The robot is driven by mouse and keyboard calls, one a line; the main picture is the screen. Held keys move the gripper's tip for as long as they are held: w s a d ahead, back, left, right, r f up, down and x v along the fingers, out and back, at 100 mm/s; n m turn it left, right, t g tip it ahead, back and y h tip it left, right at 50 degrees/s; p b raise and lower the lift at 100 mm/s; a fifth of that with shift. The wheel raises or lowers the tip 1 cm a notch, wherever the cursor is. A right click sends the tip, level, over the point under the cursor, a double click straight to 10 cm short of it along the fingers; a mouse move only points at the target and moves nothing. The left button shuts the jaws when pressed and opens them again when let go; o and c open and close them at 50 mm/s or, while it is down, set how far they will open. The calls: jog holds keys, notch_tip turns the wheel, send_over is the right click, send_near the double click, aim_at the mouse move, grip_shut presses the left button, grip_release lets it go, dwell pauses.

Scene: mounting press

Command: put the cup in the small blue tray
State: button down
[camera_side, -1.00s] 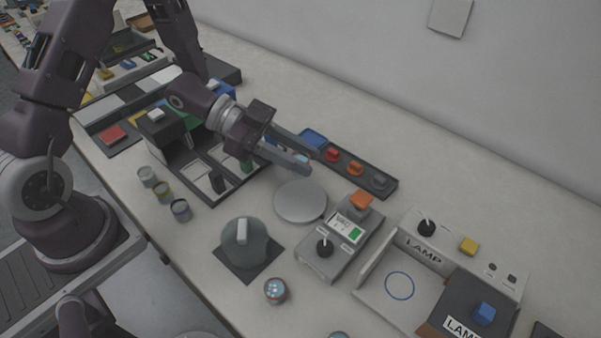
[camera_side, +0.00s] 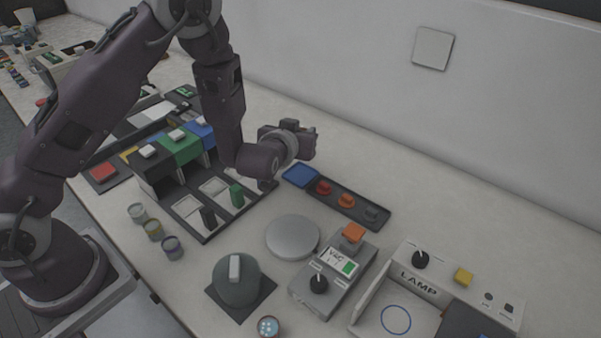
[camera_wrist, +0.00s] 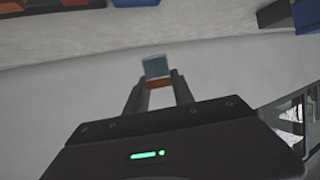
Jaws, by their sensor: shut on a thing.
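My gripper (camera_wrist: 158,82) is shut on a small grey-teal cup (camera_wrist: 156,66), which shows between the fingertips in the wrist view. An orange band shows just below it between the fingers. In the side view my gripper (camera_side: 300,141) is raised near the back of the bench and turned away, so its fingers and the cup are hidden there. The small blue tray (camera_side: 300,176) lies flat on the bench at the left end of a dark strip. In the side picture it appears just below my gripper; I cannot tell the height between them.
A dark strip with red, orange and grey knobs (camera_side: 346,201) adjoins the tray. A round grey plate (camera_side: 292,238), a dial box (camera_side: 330,278) and a divided dark rack (camera_side: 215,195) stand nearby. Several small pots (camera_side: 153,229) stand at the left. The wall is behind.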

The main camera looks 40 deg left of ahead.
aim_at(301, 175)
notch_tip(301, 175, down, 9)
jog(key=shift+f, duration=0.1)
jog(key=shift+f, duration=0.2)
jog(key=c, duration=1.1)
grip_release()
jog(key=shift+r, duration=0.15)
